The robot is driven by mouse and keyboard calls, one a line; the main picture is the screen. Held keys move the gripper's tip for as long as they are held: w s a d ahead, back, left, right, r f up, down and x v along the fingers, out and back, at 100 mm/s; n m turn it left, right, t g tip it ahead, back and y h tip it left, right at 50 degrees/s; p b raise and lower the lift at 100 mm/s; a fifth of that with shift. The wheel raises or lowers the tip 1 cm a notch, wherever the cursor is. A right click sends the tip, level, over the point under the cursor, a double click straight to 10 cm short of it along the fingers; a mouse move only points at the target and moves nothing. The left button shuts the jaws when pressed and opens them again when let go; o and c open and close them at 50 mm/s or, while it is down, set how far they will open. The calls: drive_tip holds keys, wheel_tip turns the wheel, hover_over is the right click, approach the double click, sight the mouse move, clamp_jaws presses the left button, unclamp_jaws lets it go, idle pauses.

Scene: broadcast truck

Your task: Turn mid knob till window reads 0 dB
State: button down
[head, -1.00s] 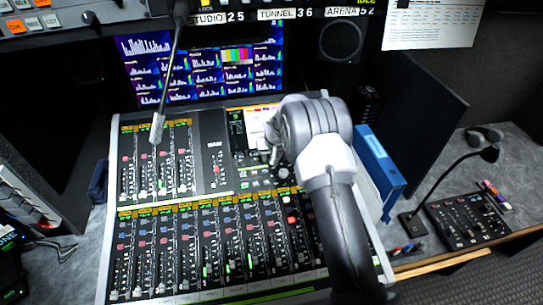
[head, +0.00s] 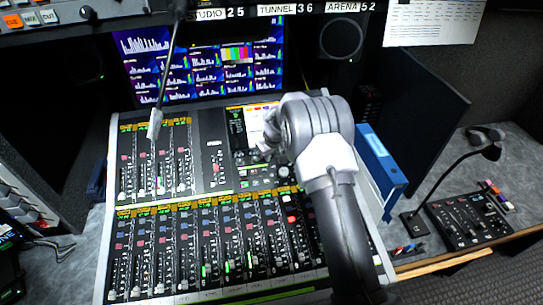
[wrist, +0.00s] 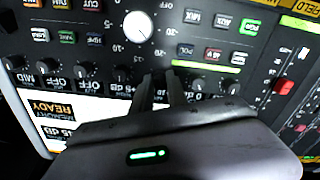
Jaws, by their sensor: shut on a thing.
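My gripper (wrist: 160,88) is shut at a row of small black knobs on the mixing console; the fingers hide the knob between them. The wrist view is upside down. In the head view my gripper (head: 266,143) is over the console's upper middle.
A large white knob (wrist: 138,27) and lit buttons (wrist: 192,17) sit close to the fingers. Faders (head: 225,245) fill the console's front. A gooseneck microphone (head: 155,124) hangs over its left; a blue binder (head: 380,160) stands at its right.

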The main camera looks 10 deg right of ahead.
drive_tip(key=n, duration=0.3)
drive_tip(key=shift+n, duration=0.3)
drive_tip(key=shift+a+n, duration=0.1)
drive_tip(key=shift+n, duration=1.9)
drive_tip(key=c, duration=1.3)
unclamp_jaws()
drive_tip(key=p+v, duration=0.2)
drive_tip(key=v, duration=1.5)
drive_tip(key=shift+s+r+p, duration=0.1)
drive_tip(key=shift+r+p, duration=0.15)
drive_tip(key=shift+p, duration=0.15)
